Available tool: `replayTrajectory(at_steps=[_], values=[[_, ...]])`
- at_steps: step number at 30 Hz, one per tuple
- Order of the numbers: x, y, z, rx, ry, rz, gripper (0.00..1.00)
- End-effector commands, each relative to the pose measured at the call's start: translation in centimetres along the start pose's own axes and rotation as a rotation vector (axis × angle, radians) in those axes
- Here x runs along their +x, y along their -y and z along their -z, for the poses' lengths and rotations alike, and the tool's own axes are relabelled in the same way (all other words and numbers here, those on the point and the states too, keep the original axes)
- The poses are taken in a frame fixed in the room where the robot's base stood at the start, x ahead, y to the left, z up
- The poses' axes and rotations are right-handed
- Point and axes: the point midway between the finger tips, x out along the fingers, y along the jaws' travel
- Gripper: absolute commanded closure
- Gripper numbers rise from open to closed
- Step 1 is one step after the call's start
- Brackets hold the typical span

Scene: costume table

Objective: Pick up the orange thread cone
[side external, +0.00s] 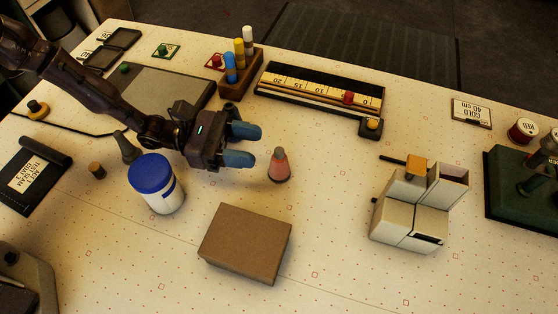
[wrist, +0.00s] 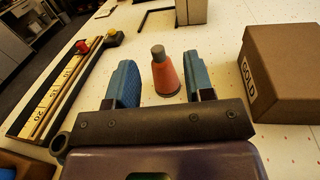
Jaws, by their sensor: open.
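The orange thread cone (side external: 279,168) stands upright on the table, with a reddish-orange body, a grey top and a dark base. My gripper (side external: 246,146) is just left of it in the side view, with its blue fingers apart and nothing held. In the wrist view the cone (wrist: 165,74) shows beyond and between the two open fingers (wrist: 160,85). I cannot tell the exact gap between the fingertips and the cone.
A brown box (side external: 246,242) lies in front of the cone. A white jar with a blue lid (side external: 155,184) stands below my arm. A ruler tray (side external: 320,92) lies behind, and a white device (side external: 415,212) stands to the right. The table between cone and device is clear.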

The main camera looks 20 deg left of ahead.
Motion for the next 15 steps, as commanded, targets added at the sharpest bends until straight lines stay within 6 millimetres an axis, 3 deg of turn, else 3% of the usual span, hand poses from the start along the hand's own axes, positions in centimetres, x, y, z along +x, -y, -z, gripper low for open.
replayTrajectory(at_steps=[11, 15], values=[[3.4, -0.2, 0.7, -0.027, 0.009, -0.020, 0.52], [5.6, -0.4, 0.8, -0.025, 0.009, -0.019, 0.52]])
